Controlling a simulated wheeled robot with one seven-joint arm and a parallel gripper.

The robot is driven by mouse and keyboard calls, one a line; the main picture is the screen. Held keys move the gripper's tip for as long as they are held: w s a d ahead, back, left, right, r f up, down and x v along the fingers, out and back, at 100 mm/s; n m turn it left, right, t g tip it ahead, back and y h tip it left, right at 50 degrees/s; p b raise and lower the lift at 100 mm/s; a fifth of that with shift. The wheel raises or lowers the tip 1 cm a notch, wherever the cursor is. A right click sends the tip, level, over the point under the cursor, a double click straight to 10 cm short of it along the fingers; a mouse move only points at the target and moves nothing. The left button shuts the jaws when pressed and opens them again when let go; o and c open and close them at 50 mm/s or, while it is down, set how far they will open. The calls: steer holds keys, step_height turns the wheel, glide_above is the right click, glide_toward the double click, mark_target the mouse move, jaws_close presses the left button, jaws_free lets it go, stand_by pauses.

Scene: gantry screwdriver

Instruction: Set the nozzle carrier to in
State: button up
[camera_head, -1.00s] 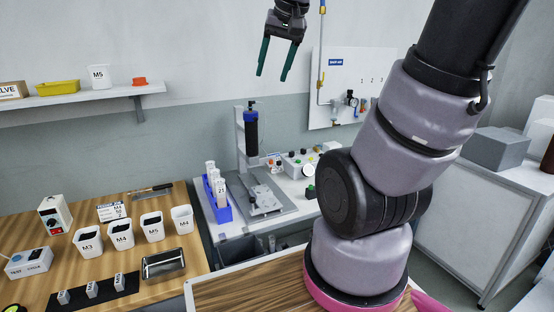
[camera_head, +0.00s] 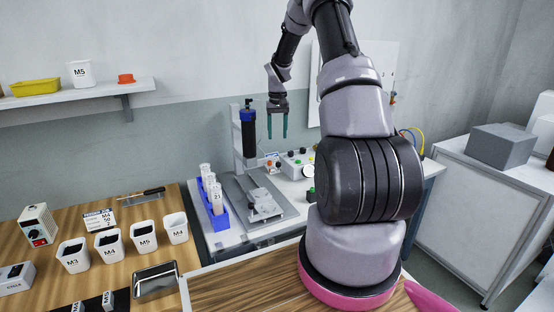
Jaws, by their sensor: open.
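The gantry screwdriver has a black spindle with a blue band (camera_head: 248,133) on an upright column. Its grey base plate (camera_head: 240,192) carries a light metal fixture (camera_head: 263,206) at the front. I cannot tell for certain which part is the nozzle carrier. My gripper (camera_head: 277,137) has two green fingers pointing down, apart and empty. In the picture it is just right of the spindle and above the base plate; it appears clear of both, though its depth is hard to judge.
A blue rack (camera_head: 217,219) of white tubes stands left of the base plate. A control box with buttons (camera_head: 296,163) and a round white gauge (camera_head: 308,171) are at the right. White screw cups (camera_head: 109,245) stand on the wooden table. My arm hides the right side.

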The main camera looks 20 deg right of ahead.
step_height(320, 180, down, 2)
glide_toward(273, 164)
steer(key=s+f, duration=0.5)
steer(key=shift+s+f, duration=0.1)
steer(key=shift+s, duration=0.05)
jaws_close()
stand_by(1.3)
